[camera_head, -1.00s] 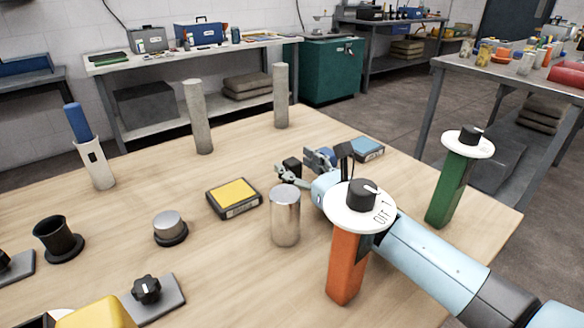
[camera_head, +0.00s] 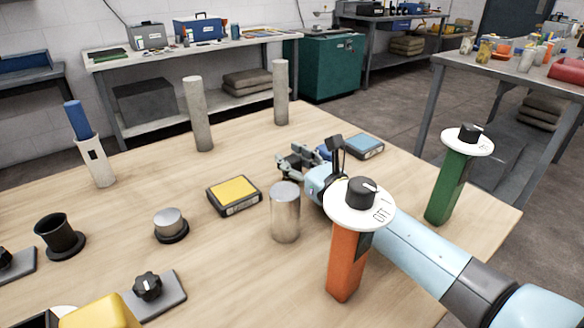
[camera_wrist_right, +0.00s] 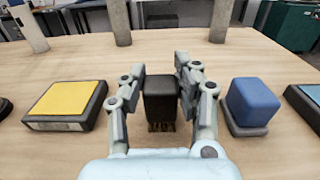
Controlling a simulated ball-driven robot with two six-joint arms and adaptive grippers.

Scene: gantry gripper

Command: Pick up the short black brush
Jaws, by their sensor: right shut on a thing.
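The short black brush (camera_wrist_right: 160,97) stands upright between the two grey fingers of my right gripper (camera_wrist_right: 160,78) in the wrist view. Brownish bristles show at its lower end. The fingers are shut on its sides. I cannot tell whether the bristles still touch the table. In the head view my right gripper (camera_head: 291,162) is low over the table, behind the metal cylinder, and the brush is mostly hidden by the fingers. My left gripper is not in view.
A blue block (camera_wrist_right: 254,103) stands close to the right finger in the wrist view. A yellow-topped box (camera_head: 234,194) lies to the left. A metal cylinder (camera_head: 285,212) and an orange post with a white dial (camera_head: 347,262) stand in front.

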